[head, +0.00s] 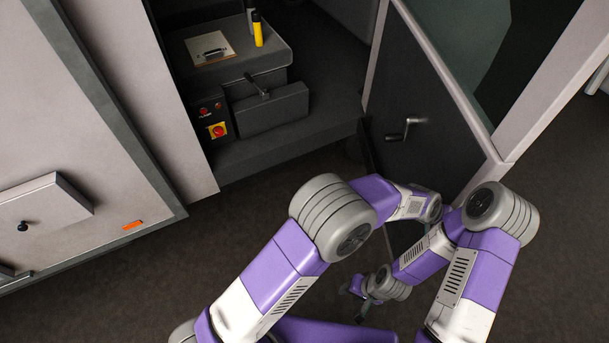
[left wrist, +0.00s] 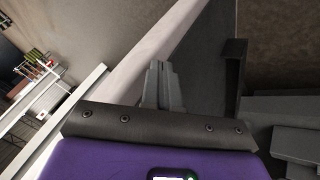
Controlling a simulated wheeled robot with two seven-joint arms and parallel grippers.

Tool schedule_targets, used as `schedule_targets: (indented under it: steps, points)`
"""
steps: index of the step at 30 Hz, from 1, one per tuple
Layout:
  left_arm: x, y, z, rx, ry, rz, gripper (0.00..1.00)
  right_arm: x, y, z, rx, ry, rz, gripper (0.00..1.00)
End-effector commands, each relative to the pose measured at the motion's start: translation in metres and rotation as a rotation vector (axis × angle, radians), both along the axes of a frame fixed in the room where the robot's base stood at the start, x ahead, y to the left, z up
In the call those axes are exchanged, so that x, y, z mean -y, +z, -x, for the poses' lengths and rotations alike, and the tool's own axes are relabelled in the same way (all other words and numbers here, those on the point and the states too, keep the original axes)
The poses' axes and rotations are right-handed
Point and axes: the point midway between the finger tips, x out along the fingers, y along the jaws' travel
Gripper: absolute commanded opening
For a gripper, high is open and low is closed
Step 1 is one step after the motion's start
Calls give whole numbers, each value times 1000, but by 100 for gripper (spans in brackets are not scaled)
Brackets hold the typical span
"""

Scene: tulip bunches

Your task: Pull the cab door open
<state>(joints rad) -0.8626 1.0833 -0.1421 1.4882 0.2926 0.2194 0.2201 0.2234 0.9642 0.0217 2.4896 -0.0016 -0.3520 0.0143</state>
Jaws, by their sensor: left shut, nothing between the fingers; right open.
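The cab door (head: 425,135) stands open on the right side of the doorway. It has a dark lower panel, a window in a pale frame, and a metal crank handle (head: 405,129). In the head view my left arm reaches across to the door's lower part, and its fingers are hidden there. In the left wrist view my left gripper (left wrist: 162,85) is shut and empty, close to the door's pale edge and dark panel (left wrist: 207,75); contact is unclear. My right gripper (head: 363,308) is open and empty, low over the floor, in front of the door.
Inside the cab are a grey console (head: 235,58) with a clipboard (head: 209,49), a yellow bottle (head: 257,30) and a control box with a red button (head: 217,131). A pale body panel (head: 90,150) stands at left. Dark floor (head: 230,225) lies clear before the doorway.

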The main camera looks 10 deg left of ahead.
Motion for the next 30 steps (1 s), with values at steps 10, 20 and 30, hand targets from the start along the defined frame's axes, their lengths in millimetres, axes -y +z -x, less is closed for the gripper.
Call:
schedule_targets:
  steps: [10,20,30]
  points:
    - [13,1,-4,9,29,2,0,1,6,1,-2,-1,2,43]
    - [13,2,-4,9,29,2,0,1,6,1,-3,-2,1,43]
    - [10,46,-6,12,35,4,0,1,33,1,-2,-2,2,43]
